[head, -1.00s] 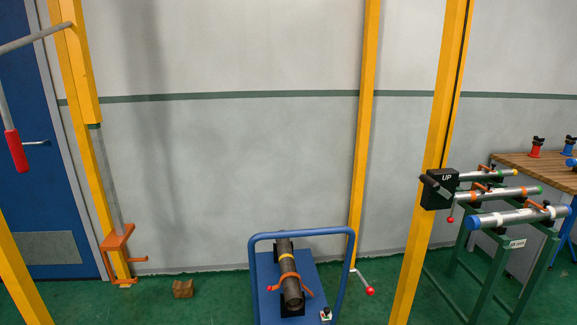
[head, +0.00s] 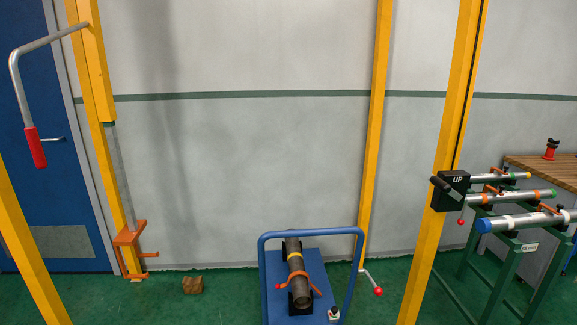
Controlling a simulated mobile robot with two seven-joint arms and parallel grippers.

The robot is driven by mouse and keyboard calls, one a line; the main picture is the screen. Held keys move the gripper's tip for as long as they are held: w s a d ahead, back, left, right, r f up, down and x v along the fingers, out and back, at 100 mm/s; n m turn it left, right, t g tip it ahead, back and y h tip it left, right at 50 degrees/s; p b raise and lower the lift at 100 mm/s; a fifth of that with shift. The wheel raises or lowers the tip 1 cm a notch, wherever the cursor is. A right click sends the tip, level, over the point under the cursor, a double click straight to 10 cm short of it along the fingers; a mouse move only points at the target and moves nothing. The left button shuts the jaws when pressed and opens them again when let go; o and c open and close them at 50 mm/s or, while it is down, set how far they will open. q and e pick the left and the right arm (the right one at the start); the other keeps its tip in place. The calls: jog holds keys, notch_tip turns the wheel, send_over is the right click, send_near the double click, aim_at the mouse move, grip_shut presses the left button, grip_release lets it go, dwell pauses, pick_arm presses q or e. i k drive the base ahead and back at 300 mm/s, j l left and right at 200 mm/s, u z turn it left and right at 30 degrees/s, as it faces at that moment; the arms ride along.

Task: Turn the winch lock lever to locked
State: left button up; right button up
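A black box marked UP (head: 452,191) is mounted on the right yellow post (head: 441,150). A short lever with a small red ball knob (head: 461,222) hangs below it, and a dark-gripped handle (head: 443,186) sticks out at its left side. Another rod with a red ball knob (head: 378,291) angles out low at the middle yellow post (head: 377,130). No label in view tells which of these is the winch lock lever. A grey crank with a red grip (head: 36,147) hangs from the left post. Neither of my grippers shows.
A blue cart (head: 274,308) carries a dark pipe (head: 296,273) with an orange clamp. Green stands (head: 497,277) at the right hold several silver pipes. A wooden table (head: 550,170) stands behind them. A wooden block (head: 192,285) lies on the green floor.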

aim_at(460, 221)
jog(key=z, duration=0.4)
jog(key=i+l+z, duration=0.3)
jog(key=z, duration=0.15)
jog(key=i+l+z, duration=0.55)
jog(key=i, duration=0.5)
jog(key=i+l+z, duration=0.1)
jog(key=i+l, duration=0.15)
jog(key=i, duration=0.35)
